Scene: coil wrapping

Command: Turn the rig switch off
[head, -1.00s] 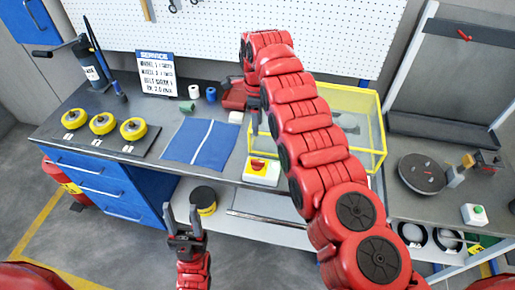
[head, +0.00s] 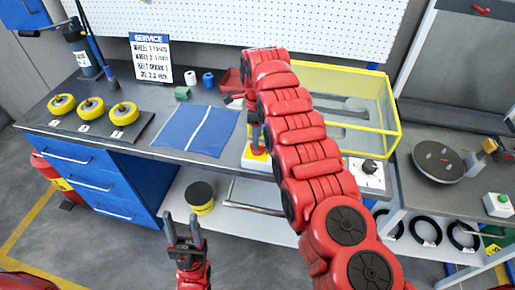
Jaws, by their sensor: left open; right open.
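A white switch box with a yellow top (head: 255,161) sits at the front edge of the bench; its red knob is mostly hidden now. My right arm reaches over the bench from the right and bends down over this box. My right gripper (head: 257,141) is open and points down, right at the knob; whether it touches the knob cannot be told. My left gripper (head: 185,234) is open and empty, upright in front of the bench, low and away from the switch.
A yellow-framed clear case (head: 392,125) stands behind my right arm. A white box with a black knob (head: 370,167) is right of the arm. A blue mat (head: 197,130), yellow wheels (head: 92,107) and a service sign (head: 151,60) are to the left. A black-and-yellow tin (head: 200,196) stands below.

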